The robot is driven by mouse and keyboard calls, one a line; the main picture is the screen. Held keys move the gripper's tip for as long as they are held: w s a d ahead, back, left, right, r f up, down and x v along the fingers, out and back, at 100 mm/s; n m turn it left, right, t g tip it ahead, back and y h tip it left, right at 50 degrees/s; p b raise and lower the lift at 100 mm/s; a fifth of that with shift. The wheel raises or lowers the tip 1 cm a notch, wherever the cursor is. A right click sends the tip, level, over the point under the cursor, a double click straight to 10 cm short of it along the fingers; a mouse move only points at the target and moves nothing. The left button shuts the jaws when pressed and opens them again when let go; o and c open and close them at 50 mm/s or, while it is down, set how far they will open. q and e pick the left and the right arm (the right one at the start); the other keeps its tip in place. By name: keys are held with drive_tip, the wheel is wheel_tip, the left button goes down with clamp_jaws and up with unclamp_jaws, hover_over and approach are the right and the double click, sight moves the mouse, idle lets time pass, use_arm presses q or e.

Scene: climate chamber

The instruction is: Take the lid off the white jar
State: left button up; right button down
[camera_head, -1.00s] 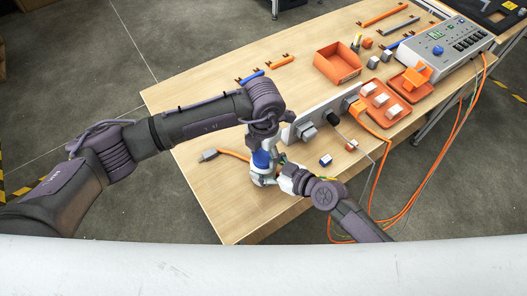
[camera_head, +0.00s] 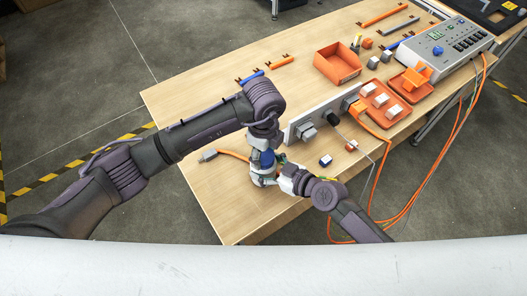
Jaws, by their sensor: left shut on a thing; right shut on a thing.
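The white jar (camera_head: 261,181) stands near the front edge of the wooden table, mostly covered by my two grippers. My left gripper (camera_head: 265,165) comes down from above and is shut at the jar's top, where the lid is; a blue part shows there. The lid itself is too hidden to make out clearly, and I cannot tell whether it is apart from the jar. My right gripper (camera_head: 277,178) reaches in from the right, low down, and is shut on the jar's side.
A panel with grey sockets (camera_head: 318,119) stands just behind the jar. A small blue-and-white block (camera_head: 325,160) and a red-and-white one (camera_head: 351,145) lie to the right. An orange cable (camera_head: 233,154) lies to the left. The table's front left is clear.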

sight(263, 156)
use_arm(q)
drive_tip(key=shift+r, duration=0.25)
drive_tip(key=shift+r, duration=0.9)
drive_tip(key=shift+r, duration=0.1)
drive_tip(key=shift+r, duration=1.9)
use_arm(e)
unclamp_jaws()
